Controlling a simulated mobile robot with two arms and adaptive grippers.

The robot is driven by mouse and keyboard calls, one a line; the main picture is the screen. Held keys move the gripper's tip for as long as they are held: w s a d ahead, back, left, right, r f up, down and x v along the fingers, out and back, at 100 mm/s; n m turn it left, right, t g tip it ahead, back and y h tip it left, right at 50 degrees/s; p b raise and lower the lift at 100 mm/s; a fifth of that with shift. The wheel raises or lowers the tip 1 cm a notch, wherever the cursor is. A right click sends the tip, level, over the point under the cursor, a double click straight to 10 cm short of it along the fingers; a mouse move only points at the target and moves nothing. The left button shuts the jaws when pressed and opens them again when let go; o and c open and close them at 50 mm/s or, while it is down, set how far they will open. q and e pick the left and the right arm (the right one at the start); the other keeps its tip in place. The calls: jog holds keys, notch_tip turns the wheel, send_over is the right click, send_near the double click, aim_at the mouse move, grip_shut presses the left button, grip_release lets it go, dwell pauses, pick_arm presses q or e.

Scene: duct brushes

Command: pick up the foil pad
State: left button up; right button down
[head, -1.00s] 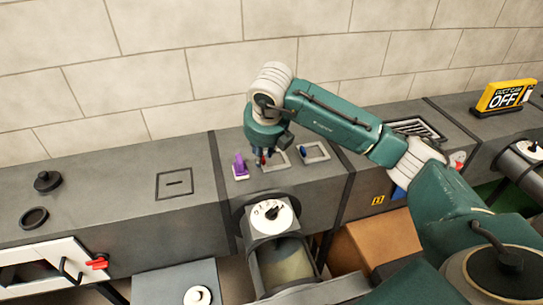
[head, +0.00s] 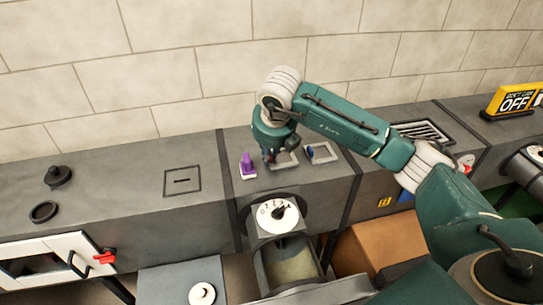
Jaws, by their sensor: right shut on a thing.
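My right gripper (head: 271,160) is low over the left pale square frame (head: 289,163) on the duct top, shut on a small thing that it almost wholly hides. I cannot make out a foil pad by its look. A purple piece (head: 248,163) with an upright grip stands on a pale base just left of the gripper, apart from it. A small blue piece (head: 309,152) is at the right square frame (head: 324,153). My left gripper is not in view.
A white dial (head: 278,215) sits on the round opening below the gripper. A black knob (head: 58,175) and a black ring (head: 44,211) lie on the left duct top. A yellow "OFF" sign (head: 512,100) stands far right. A slotted grille (head: 424,132) lies beyond my right arm.

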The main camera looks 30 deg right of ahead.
notch_tip(320, 180, up, 24)
jog(key=shift+f+p, duration=0.15)
jog(key=shift+p, duration=0.3)
jog(key=shift+f, duration=0.1)
